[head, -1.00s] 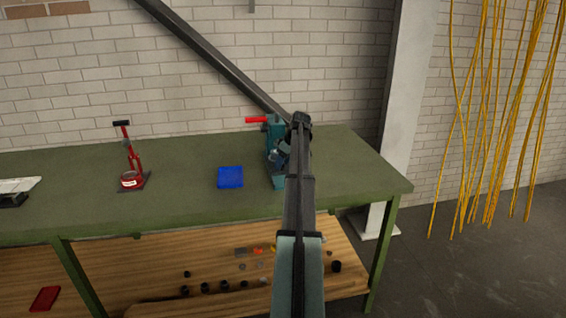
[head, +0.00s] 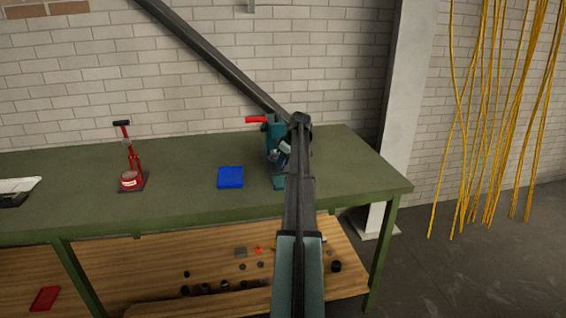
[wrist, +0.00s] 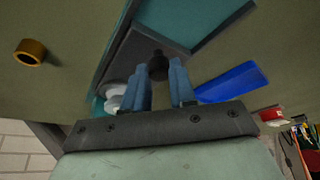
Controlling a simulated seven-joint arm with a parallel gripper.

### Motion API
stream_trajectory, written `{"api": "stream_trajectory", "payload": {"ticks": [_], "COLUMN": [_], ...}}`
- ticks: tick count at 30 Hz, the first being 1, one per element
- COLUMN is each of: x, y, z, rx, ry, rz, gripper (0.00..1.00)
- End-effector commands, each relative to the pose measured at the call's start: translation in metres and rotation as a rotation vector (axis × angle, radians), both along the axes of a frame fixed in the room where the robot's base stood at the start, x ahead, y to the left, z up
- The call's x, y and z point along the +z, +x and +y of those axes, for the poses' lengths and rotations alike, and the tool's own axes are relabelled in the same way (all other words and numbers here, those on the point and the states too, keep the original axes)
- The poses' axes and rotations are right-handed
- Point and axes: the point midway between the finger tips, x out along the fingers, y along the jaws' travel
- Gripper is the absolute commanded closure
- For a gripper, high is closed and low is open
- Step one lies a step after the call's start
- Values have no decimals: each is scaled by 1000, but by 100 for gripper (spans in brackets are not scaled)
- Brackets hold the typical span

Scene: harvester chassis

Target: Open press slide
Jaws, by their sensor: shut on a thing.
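The teal press (head: 273,133) with a red handle (head: 256,120) stands on the right part of the green bench, partly hidden behind my arm. In the wrist view, a dark grey slide block (wrist: 140,55) with a black knob (wrist: 157,62) lies across the teal press body (wrist: 205,50). My gripper (wrist: 160,72) has its two blue fingers on either side of the black knob and is shut on it. In the head view, my gripper (head: 284,152) is small and partly hidden at the front of the press.
A blue tray (head: 230,177) lies left of the press. A red tool (head: 132,165) on a dark base stands further left. A brass ring (wrist: 31,51) shows in the wrist view. The bench top (head: 190,160) between tray and red tool is clear.

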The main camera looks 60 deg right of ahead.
Motion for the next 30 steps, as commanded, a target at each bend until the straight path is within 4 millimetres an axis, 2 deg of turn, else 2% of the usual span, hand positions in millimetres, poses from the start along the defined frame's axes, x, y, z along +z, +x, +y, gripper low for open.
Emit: {"api": "stream_trajectory", "payload": {"ticks": [5,15,18,26,27,30], "x": [0,-1,-1,0,0,0], "y": [-17,-74,-79,-78,-78,-78], "z": [19,75,80,78,78,78], "rx": [0,-1,0,0,0,0], "ry": [0,1,1,1,0,0], "rz": [0,1,1,1,0,0], "gripper": [100,100,100,100,73,63]}}
